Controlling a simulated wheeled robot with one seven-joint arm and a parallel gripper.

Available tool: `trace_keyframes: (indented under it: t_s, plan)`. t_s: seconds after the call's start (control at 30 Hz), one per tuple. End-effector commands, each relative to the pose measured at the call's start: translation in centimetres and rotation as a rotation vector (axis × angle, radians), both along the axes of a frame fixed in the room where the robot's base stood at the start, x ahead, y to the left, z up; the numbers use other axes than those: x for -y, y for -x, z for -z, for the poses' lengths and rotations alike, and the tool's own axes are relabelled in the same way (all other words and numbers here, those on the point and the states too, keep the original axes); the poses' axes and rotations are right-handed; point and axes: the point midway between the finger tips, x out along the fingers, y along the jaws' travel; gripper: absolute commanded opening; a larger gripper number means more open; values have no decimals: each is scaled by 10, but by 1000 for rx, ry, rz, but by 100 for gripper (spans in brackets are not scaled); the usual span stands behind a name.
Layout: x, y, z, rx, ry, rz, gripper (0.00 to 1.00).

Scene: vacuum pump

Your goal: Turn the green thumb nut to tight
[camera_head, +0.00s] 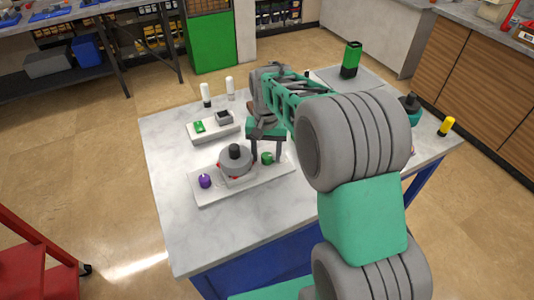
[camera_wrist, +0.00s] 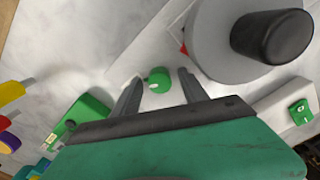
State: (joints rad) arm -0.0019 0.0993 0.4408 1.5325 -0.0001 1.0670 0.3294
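The green thumb nut (camera_head: 267,158) is on the right part of a pale base plate (camera_head: 215,193), beside a round grey pump body (camera_head: 235,162) with a black knob on top. A purple thumb nut (camera_head: 205,181) is on the plate's left end. My gripper (camera_head: 267,155) is over the right part of the plate, pointing down, with its fingers apart. In the wrist view, the green nut (camera_wrist: 158,80) shows between the two fingertips of my gripper (camera_wrist: 160,75), with a gap on each side. I cannot tell how far the fingertips reach down around it.
Behind the plate, a smaller block (camera_head: 207,133) carries a green switch and a grey part. Two white bottles (camera_head: 230,88) stand behind it. A green-black box (camera_head: 351,60) stands on a grey tray at the back right. The table's (camera_head: 180,240) front left is clear.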

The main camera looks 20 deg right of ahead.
Motion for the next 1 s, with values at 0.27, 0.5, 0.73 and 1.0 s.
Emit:
trace_keyframes:
  t_s: [0.27, 0.5, 0.73, 1.0]
  plan:
    - [0, 0, -2, -1, 0, 0, 52]
    - [0, -1, -43, 4, 0, 0, 52]
    - [0, 0, -75, 0, 0, 0, 52]
    - [0, 0, -78, -1, 0, 0, 52]
